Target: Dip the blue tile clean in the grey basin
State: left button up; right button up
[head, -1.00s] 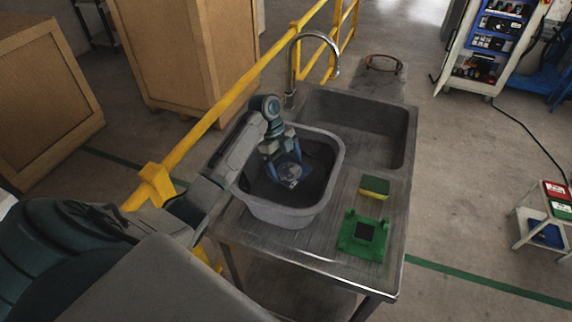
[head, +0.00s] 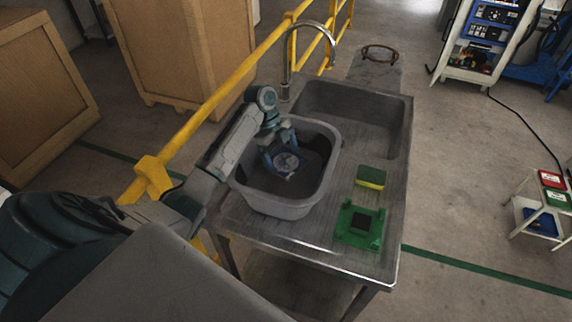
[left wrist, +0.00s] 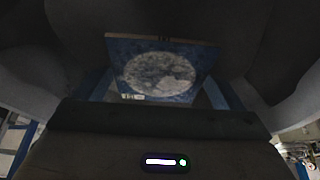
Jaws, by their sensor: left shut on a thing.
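The blue tile (head: 286,164) is inside the grey basin (head: 272,206), held in my left gripper (head: 281,155). In the left wrist view the tile (left wrist: 205,57) shows a blue face with a large, pale grey round patch. The fingers are shut on its two sides. The basin's inside is dark, and I cannot tell how deep the tile sits or where the liquid surface is. My right gripper is in neither view.
The basin stands on a metal sink unit with an empty sink bowl (head: 350,115) and a tap (head: 289,60) behind. A green-yellow sponge (head: 371,177) and a green stand (head: 347,234) lie right of the basin. A yellow rail (head: 215,97) runs along the left.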

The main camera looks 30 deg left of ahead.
aim_at(282, 161)
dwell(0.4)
pick_arm(q)
jog(key=shift+r, duration=0.1)
jog(key=shift+r+p, duration=0.25)
jog(key=shift+p, duration=0.05)
notch_tip(282, 161, up, 5)
jog(key=p, duration=0.4)
jog(key=shift+f, duration=0.15)
notch_tip(282, 161, up, 5)
jog(key=shift+f+p, duration=0.15)
jog(key=shift+p, duration=0.6)
dwell(1.1)
